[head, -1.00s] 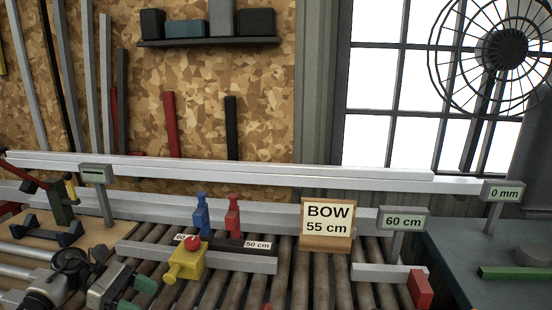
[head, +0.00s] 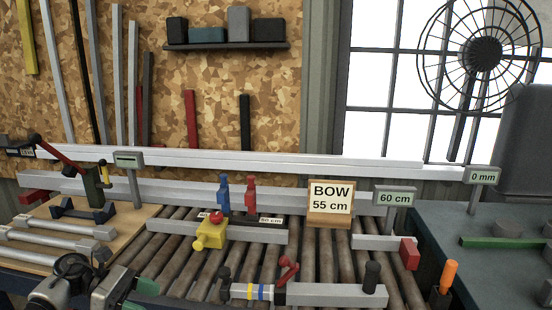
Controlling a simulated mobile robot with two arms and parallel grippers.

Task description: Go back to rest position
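My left gripper (head: 142,294) is at the bottom left edge of the head view, with grey links and green finger pads. The pads look apart with nothing between them, though the frame edge cuts off part of the gripper. It is above the near left end of the roller bed (head: 185,270), left of the yellow block with a red button (head: 210,235). My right gripper is not in view.
A sign reading BOW 55 cm (head: 330,204) stands behind the rollers. A long pale rail (head: 300,165) runs across the back. A banded grey bar (head: 310,294) with a red lever lies in front. An orange-handled tool (head: 449,274) stands at right.

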